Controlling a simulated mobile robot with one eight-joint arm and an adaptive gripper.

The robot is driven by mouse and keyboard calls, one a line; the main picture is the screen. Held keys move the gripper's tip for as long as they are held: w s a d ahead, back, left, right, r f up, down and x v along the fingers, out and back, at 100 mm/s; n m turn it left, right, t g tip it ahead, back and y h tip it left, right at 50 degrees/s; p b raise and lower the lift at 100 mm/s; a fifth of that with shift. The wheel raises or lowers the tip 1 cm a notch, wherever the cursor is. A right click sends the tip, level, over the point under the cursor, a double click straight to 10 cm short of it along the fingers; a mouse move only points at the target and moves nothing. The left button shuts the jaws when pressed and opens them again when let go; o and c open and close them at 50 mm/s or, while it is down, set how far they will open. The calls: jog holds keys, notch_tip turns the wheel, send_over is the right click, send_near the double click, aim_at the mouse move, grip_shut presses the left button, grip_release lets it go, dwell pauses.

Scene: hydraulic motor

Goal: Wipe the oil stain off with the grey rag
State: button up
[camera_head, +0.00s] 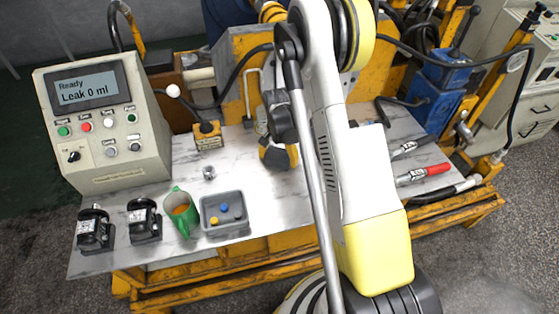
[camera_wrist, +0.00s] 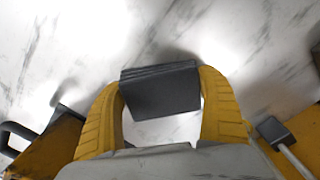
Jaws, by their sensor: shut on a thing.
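My gripper (camera_wrist: 160,90) is shut on the folded dark grey rag (camera_wrist: 160,95), with one yellow finger on each side of it. The rag looks like a stack of thin layers. In the head view my gripper (camera_head: 278,155) hangs over the back middle of the marbled table (camera_head: 180,260), partly beside my white arm. I cannot tell whether the rag touches the table. I cannot make out an oil stain among the dark veins of the marble.
A control box (camera_head: 100,125) with a screen reading "Ready, Leak 0 ml" stands at left. Yellow machinery closes off the back.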

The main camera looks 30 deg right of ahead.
jog(key=r, duration=0.2)
jog(key=r+p, duration=0.1)
jog(key=r, duration=0.1)
jog(key=shift+s+d, duration=0.1)
jog(key=shift+d, duration=0.1)
jog(key=shift+r+p, duration=1.4)
jog(key=shift+r, duration=0.75)
jog(key=shift+f, duration=0.15)
